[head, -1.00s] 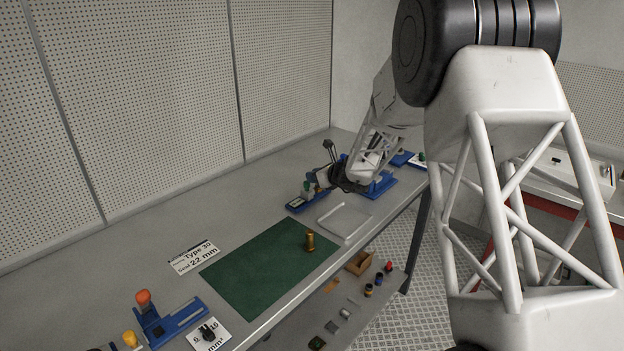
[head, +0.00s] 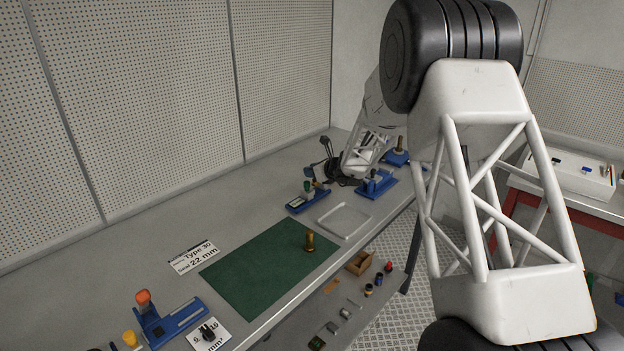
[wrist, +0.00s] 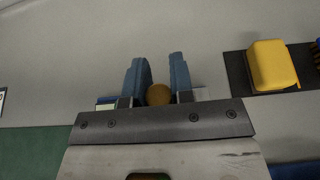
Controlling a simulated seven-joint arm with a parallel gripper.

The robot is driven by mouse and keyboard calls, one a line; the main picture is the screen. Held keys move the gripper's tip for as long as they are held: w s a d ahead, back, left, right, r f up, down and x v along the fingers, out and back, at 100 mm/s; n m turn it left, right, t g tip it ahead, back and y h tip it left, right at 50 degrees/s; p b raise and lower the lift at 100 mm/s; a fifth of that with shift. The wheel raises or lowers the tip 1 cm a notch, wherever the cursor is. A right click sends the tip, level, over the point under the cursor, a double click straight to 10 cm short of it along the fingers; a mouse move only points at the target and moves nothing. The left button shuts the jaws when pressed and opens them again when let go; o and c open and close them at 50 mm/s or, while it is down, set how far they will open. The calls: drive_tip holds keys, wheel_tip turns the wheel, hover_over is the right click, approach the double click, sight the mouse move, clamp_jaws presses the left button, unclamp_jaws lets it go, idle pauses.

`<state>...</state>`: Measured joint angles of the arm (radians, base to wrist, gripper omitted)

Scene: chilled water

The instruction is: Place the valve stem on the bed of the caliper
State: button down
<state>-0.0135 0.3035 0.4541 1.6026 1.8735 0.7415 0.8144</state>
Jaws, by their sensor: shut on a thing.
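My gripper (wrist: 158,88) has two blue fingers shut on a brown, round-ended thing (wrist: 158,96), which seems to be the valve stem seen end-on. In the head view my gripper (head: 332,170) is small and dark, over the bench beyond the green mat, and what it holds is not clear there. A yellow block on a dark base (wrist: 270,65) lies to the right of the fingers in the wrist view, apart from them. I cannot tell for certain which fixture is the caliper. A brass flanged piece (head: 310,241) stands upright on the green mat (head: 255,275).
Blue fixtures stand near my gripper, one with a green knob (head: 308,199) and another to its right (head: 376,186). An empty grey tray (head: 344,220) lies beside the mat. A printed card (head: 193,258) and an orange-knobbed blue fixture (head: 165,318) are at the near end.

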drive_tip(key=shift+f, duration=1.5)
drive_tip(key=shift+f, duration=0.15)
drive_tip(key=c, duration=1.3)
unclamp_jaws()
drive_tip(key=shift+o, duration=0.2)
drive_tip(key=v, duration=1.2)
